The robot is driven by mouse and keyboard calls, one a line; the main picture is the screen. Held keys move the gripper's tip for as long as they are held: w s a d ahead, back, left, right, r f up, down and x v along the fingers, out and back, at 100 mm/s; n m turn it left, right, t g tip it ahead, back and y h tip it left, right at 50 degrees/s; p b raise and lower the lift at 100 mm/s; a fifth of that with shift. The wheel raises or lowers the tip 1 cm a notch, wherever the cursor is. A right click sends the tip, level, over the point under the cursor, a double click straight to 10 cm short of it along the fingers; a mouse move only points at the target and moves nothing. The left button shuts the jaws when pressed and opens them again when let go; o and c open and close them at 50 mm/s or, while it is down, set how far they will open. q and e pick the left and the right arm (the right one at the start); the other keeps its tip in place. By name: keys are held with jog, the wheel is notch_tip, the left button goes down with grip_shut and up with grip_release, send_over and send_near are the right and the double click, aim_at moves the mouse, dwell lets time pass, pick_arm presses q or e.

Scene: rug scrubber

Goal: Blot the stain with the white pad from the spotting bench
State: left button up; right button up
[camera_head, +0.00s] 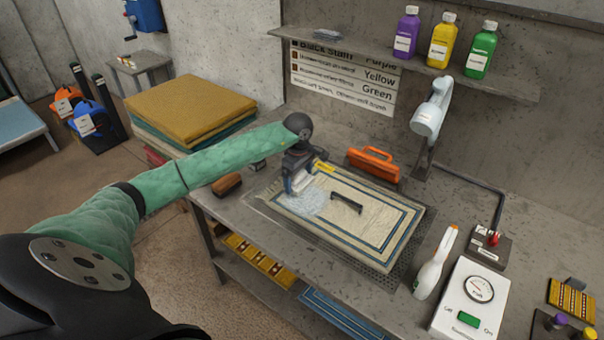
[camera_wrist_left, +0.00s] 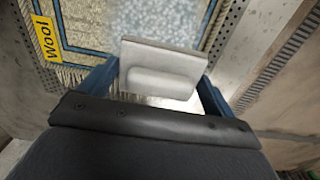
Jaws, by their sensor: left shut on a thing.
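A cream rug with blue borders (camera_head: 378,220) lies on the bench. A pale, speckled, foamy-looking patch (camera_head: 308,203) covers its left end and also shows in the left wrist view (camera_wrist_left: 160,18). My left gripper (camera_head: 298,182) is over this end, its blue fingers shut on a whitish pad (camera_wrist_left: 163,68) with a raised grip. The pad is at the edge of the patch; I cannot tell whether it touches the rug. A dark bar-shaped mark or object (camera_head: 346,202) is on the rug's middle. No separate stain is clear under the patch. My right gripper is not in view.
An orange-handled tool (camera_head: 374,164) stands behind the rug, and a brown brush (camera_head: 227,184) lies at the bench's left edge. A lamp-like white device (camera_head: 430,115) overhangs the back.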

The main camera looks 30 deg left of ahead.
pick_arm(q)
send_over(299, 200)
jog(key=shift+w+a+f+b, duration=0.15)
jog(key=shift+f+b, duration=0.3)
jog(key=shift+f, duration=2.35)
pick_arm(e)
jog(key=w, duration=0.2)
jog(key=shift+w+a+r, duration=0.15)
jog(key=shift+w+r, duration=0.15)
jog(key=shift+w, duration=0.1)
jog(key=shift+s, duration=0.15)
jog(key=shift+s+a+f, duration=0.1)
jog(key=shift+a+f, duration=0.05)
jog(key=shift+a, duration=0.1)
pick_arm(q)
jog(key=shift+f+b, duration=0.6)
jog(key=shift+b, duration=0.05)
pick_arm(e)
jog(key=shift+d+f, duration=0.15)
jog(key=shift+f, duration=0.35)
pick_arm(q)
jog(key=shift+f+b, duration=0.25)
jog(key=shift+b, duration=0.25)
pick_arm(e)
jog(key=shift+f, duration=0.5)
pick_arm(q)
jog(key=shift+r, duration=0.15)
dwell(1.7)
